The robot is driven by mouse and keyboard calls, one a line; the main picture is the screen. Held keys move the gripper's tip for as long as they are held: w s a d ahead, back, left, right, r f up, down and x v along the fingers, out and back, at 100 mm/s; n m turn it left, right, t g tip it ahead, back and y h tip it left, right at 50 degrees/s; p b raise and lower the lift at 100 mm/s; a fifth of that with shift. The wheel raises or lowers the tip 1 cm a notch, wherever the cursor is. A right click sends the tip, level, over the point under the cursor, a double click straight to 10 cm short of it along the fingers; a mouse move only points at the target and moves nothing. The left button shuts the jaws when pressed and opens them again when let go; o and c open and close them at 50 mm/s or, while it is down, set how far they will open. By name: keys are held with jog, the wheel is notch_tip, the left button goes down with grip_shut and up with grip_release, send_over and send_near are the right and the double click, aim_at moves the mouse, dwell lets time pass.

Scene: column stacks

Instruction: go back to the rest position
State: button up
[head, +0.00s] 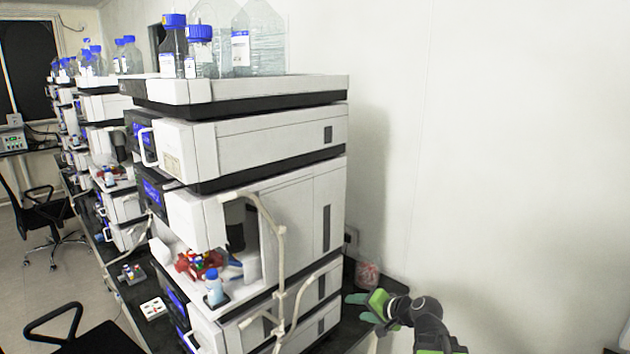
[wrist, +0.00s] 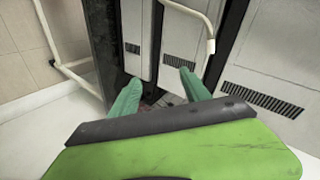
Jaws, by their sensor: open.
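My gripper (head: 362,308) is at the lower right of the head view, beside the right side of the nearest instrument stack (head: 330,210). Its green fingers point left towards the stack's base. In the wrist view, the two fingers of my gripper (wrist: 160,84) stand apart with nothing between them. The gripper is open and empty. Behind the fingers are white panels with dark vent slots (wrist: 180,48).
Bottles with blue caps (head: 200,50) stand on top of the stack. A pale tube (head: 280,260) runs down its front. A clear bag or container (head: 368,274) lies on the dark bench near my gripper. A white wall (head: 500,150) is at right.

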jog(key=s+a+f+n+g+h, duration=0.2)
jog(key=s+a+f+n+g, duration=0.25)
jog(key=s+a+f, duration=0.3)
jog(key=s+d+f+n+g+h, duration=0.1)
jog(key=s+d+f+g+h, duration=0.3)
jog(key=s+d, duration=0.4)
jog(key=shift+s+d+n+g+h, duration=0.2)
jog(key=shift+d+n+g+h, duration=0.2)
jog(key=shift+d, duration=0.75)
